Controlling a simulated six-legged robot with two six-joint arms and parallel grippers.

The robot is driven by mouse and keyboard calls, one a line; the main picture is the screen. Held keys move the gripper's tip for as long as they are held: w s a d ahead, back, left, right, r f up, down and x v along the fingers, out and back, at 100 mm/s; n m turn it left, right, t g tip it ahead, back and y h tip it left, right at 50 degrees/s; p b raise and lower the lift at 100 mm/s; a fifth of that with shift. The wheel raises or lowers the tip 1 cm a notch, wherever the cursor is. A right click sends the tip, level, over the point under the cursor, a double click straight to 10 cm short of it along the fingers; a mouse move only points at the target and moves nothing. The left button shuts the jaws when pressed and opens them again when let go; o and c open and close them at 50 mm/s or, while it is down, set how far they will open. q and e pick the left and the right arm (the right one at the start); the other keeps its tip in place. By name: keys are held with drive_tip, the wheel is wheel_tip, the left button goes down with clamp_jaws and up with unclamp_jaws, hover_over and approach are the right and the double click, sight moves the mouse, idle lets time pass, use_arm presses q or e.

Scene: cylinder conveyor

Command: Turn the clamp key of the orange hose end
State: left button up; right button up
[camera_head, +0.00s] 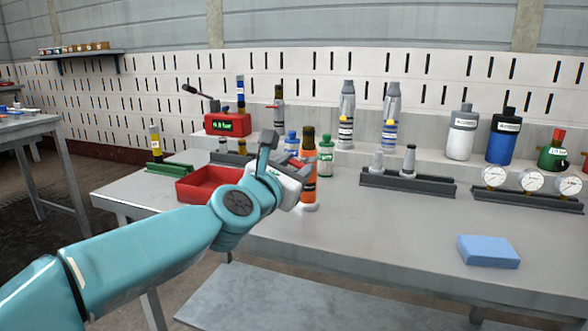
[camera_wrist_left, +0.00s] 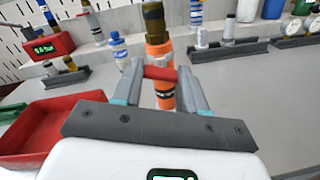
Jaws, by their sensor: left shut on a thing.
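The orange hose end (camera_head: 309,186) stands upright near the front edge of the bench, with a dark brown top and a white foot. It also shows in the wrist view (camera_wrist_left: 164,94), straight ahead between my fingers. My left gripper (camera_head: 296,190) reaches it from the left. In the wrist view my left gripper (camera_wrist_left: 161,74) is shut on a red bar, which looks like the clamp key (camera_wrist_left: 160,73), lying across the front of the orange body. In the head view the key is mostly hidden by the gripper. My right gripper is not in view.
A red tray (camera_head: 195,187) lies left of my gripper. A green bottle (camera_head: 325,157) and a blue-capped bottle (camera_head: 291,142) stand close behind the hose end. A dark rack (camera_head: 405,183) is to the right. A blue block (camera_head: 488,251) lies front right; bench between is clear.

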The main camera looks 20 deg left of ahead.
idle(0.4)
use_arm(q)
drive_tip(key=o, duration=1.1)
drive_tip(key=s, duration=0.5)
drive_tip(key=s+a+p, duration=0.1)
drive_tip(key=s, duration=0.4)
drive_tip(key=s+a, duration=0.1)
drive_tip(key=s, duration=0.5)
drive_tip(key=shift+s, duration=0.1)
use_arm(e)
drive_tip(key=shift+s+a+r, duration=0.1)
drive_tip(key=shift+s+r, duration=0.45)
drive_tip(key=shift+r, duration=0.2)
